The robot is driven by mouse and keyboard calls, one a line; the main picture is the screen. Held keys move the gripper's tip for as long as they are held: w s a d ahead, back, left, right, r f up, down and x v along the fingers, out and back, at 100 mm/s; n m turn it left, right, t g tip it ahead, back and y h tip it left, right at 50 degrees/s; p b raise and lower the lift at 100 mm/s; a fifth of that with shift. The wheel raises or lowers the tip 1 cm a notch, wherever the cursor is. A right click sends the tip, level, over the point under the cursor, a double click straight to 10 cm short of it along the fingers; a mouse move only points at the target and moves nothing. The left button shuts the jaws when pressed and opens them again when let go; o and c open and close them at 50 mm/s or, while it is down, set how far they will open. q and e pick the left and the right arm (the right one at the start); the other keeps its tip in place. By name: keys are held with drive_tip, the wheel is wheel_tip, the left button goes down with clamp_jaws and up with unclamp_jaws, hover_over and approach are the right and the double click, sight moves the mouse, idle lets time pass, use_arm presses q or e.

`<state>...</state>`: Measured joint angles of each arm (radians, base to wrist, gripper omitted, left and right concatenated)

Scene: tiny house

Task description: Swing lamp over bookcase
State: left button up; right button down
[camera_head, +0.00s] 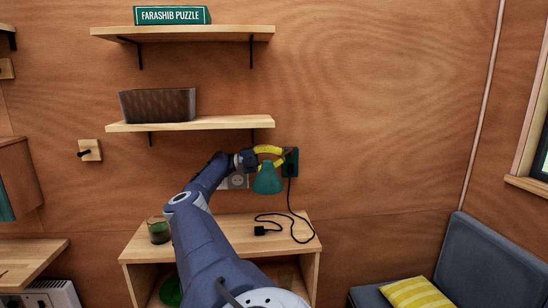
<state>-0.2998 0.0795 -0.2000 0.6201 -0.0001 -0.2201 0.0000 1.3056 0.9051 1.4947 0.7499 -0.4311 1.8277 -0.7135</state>
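The lamp (268,180) has a green shade pointing down and a dark green wall mount (291,162) on the wood wall. Its shade hangs above the back of the low wooden bookcase (134,249). My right gripper (280,159), with yellow fingers, is at the lamp, just above the shade and left of the mount. The fingers overlap the lamp's arm, so I cannot tell whether they grip it. My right arm covers the middle of the bookcase top. My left gripper is not in view.
A green glass (159,231) and a black cord with plug (275,222) are on the bookcase top. Two wall shelves hold a dark basket (158,105) and a puzzle box (171,16). A grey seat with a yellow cushion (416,293) stands at right.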

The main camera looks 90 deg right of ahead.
drive_tip(key=shift+r, duration=0.2)
drive_tip(key=c, duration=1.5)
unclamp_jaws()
drive_tip(key=shift+s+f, duration=0.1)
drive_tip(key=shift+s, duration=0.05)
drive_tip(key=w+f, duration=0.1)
drive_tip(key=w, duration=0.6)
drive_tip(key=shift+w+f, duration=0.25)
drive_tip(key=shift+d, duration=0.1)
